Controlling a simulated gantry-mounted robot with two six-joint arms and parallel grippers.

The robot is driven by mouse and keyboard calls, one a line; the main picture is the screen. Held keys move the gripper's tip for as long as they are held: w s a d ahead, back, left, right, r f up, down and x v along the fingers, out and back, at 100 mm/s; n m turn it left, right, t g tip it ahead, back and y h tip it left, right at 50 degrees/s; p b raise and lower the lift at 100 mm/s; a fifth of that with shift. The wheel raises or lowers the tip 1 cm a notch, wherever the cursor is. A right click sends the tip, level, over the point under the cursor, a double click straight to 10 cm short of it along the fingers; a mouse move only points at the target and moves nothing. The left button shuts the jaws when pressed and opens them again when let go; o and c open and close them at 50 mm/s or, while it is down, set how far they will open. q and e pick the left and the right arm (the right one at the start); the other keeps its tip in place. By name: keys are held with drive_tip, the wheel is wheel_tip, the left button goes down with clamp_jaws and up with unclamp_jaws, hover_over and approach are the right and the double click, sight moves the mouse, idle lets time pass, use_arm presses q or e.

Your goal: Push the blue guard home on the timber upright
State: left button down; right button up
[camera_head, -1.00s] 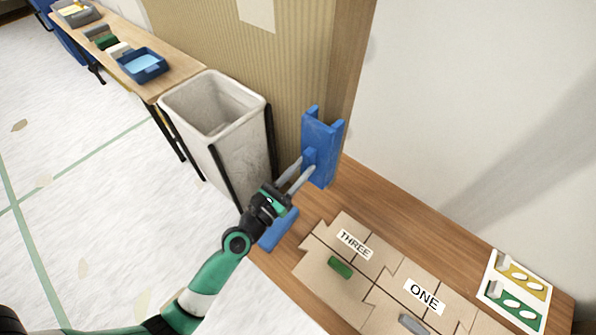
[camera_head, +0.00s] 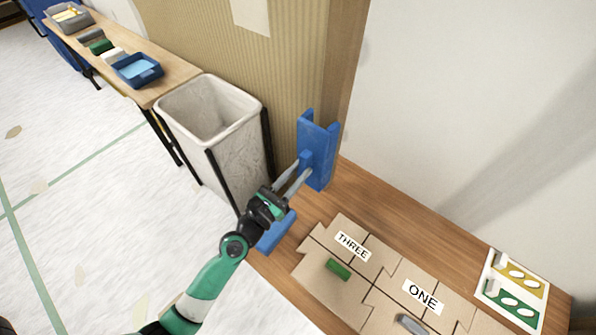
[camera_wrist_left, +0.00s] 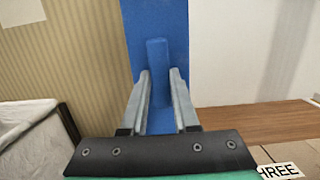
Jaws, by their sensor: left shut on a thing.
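The blue guard (camera_head: 319,150) stands upright at the lower end of the timber upright (camera_head: 347,75), at the end of the papered wall. Whether it sits fully against the timber cannot be told. My left gripper (camera_head: 303,166) is shut on the guard's raised handle. In the left wrist view, the fingers (camera_wrist_left: 159,82) lie on both sides of the blue handle (camera_wrist_left: 157,62), with the guard's flat face (camera_wrist_left: 178,30) behind it. The guard's lower end is hidden there by the gripper. My right gripper is not in view.
A pale bin (camera_head: 215,115) stands close to the left of the guard. A separate blue piece (camera_head: 276,232) lies below my gripper near the wooden surface's edge. Cardboard pieces (camera_head: 340,285), a green block (camera_head: 338,269) and a board with shaped pieces (camera_head: 512,290) lie to the right.

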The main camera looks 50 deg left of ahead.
use_arm(q)
drive_tip(key=shift+w, duration=0.3)
idle(0.6)
drive_tip(key=shift+w, duration=0.3)
drive_tip(key=shift+w+a, duration=0.15)
drive_tip(key=shift+w, duration=0.5)
drive_tip(key=shift+w+a, duration=0.15)
drive_tip(key=shift+w, duration=0.95)
drive_tip(key=c, duration=0.6)
unclamp_jaws()
drive_tip(key=shift+w, duration=0.15)
drive_tip(key=shift+s, duration=0.2)
